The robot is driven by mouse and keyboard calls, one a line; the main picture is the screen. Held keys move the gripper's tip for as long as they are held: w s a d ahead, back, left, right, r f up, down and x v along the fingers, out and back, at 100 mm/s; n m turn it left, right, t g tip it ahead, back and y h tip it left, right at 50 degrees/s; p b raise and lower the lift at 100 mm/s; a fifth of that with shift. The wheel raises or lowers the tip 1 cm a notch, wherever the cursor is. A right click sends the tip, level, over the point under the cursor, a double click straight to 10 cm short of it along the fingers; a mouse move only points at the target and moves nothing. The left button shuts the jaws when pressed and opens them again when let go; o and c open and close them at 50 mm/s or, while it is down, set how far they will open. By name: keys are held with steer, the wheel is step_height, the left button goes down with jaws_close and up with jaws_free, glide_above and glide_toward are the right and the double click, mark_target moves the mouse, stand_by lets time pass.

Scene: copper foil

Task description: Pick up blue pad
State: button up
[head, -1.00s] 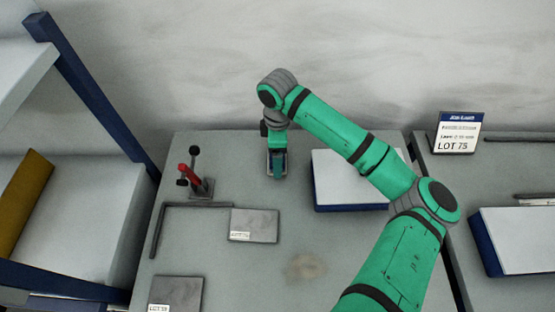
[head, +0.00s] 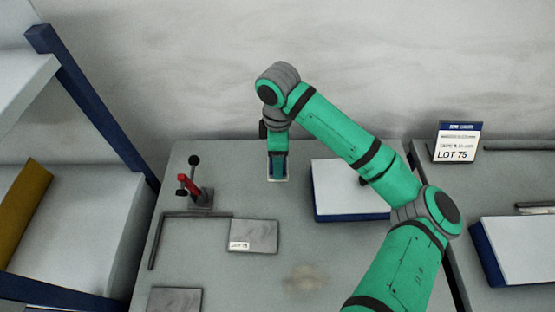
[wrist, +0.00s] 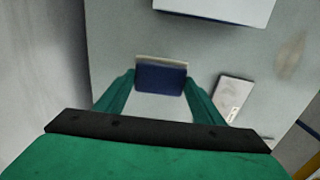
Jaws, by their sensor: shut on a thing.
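The blue pad (wrist: 161,78) shows in the wrist view between my two fingertips, a dark blue block with a pale top edge. My gripper (wrist: 160,84) is shut on it, with one green finger at each side. In the head view my gripper (head: 278,166) points down over the far part of the grey table, left of a white-topped block. There the pad is mostly hidden by the fingers, and I cannot tell how far it is above the table.
A white-topped block with a blue base (head: 340,190) lies right of my gripper. A red-handled clamp (head: 190,187) stands to the left, near a dark angle bar (head: 195,214). A labelled grey plate (head: 253,236) lies in front. A blue-framed shelf (head: 90,105) is at far left.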

steer(key=s+r, duration=0.3)
steer(key=shift+s+d+r, duration=0.1)
steer(key=shift+s+r, duration=0.25)
steer(key=shift+r, duration=0.05)
steer(key=s+r, duration=0.3)
steer(key=s, duration=0.5)
steer(key=shift+d+r, duration=0.25)
steer(key=shift+d, duration=0.05)
steer(key=shift+s, duration=0.1)
steer(key=o, duration=0.3)
steer(key=shift+c, duration=0.9)
